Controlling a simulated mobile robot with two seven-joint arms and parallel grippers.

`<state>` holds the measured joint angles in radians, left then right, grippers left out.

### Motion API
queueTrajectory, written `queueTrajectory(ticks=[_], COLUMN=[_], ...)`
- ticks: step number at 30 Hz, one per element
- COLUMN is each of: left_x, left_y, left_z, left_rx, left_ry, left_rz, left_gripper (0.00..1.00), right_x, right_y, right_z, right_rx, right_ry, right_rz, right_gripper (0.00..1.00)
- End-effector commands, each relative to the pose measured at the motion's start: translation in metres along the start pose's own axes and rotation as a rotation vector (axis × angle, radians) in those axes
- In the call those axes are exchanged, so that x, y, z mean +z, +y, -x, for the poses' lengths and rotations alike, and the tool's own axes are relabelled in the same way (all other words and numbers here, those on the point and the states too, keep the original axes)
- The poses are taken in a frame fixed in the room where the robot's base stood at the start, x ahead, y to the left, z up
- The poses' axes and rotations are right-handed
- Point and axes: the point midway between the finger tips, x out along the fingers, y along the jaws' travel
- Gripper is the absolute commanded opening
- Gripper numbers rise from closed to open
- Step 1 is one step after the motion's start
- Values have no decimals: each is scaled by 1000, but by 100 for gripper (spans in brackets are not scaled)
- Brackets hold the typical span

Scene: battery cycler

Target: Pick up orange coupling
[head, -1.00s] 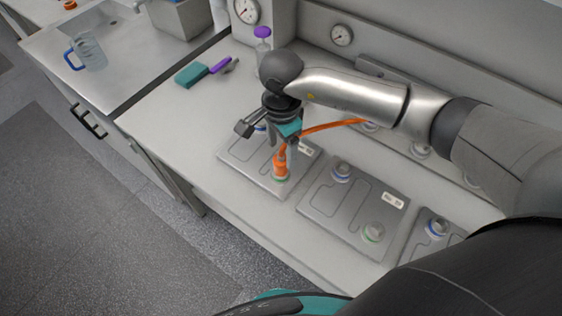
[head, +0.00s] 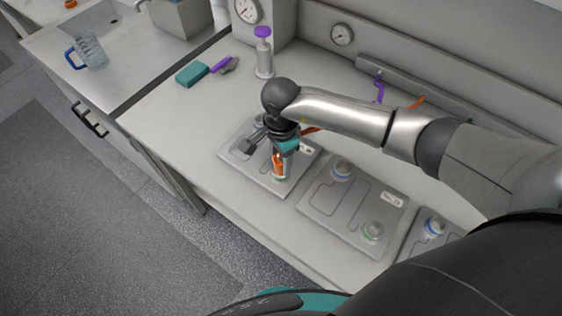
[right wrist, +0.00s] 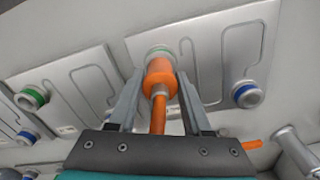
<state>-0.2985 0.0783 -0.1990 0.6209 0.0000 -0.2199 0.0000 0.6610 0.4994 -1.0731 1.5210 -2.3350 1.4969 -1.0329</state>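The orange coupling (head: 278,168) stands upright at the green-ringed port of the leftmost grey plate (head: 243,163). It also shows in the right wrist view (right wrist: 159,74), with an orange hose (right wrist: 158,115) running from it towards my gripper. My right gripper (head: 283,158) is directly over the coupling, pointing down. In the right wrist view its two fingers stand apart, one on each side of the coupling. A narrow gap seems to show beside it, so the fingers look open, not closed on it. My left gripper is not in view.
A second grey plate (head: 322,205) with blue- and green-ringed ports lies to the right, and another beyond it. A purple-topped fitting (head: 264,55), a teal block (head: 192,74) and a purple-handled brush (head: 224,65) are further back.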

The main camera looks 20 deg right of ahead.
Motion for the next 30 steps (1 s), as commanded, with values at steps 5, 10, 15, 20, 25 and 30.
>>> queueTrajectory(ticks=[5, 10, 15, 20, 25, 30], left_x=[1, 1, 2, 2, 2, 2], left_y=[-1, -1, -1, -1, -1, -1], left_z=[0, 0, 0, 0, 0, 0], left_rx=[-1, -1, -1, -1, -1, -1], left_ry=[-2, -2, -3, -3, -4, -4], left_rz=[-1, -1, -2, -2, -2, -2], left_gripper=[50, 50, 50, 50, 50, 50], right_x=[0, 0, 0, 0, 0, 0], right_y=[0, 0, 0, 0, -1, -2], right_z=[0, 0, 0, 1, 1, 10], right_rx=[0, 0, 0, -1, -2, -4], right_ry=[0, 1, 0, 0, 0, 1], right_rz=[0, 0, 0, 0, 0, 0], right_gripper=[28, 9, 0, 0, 0, 0])
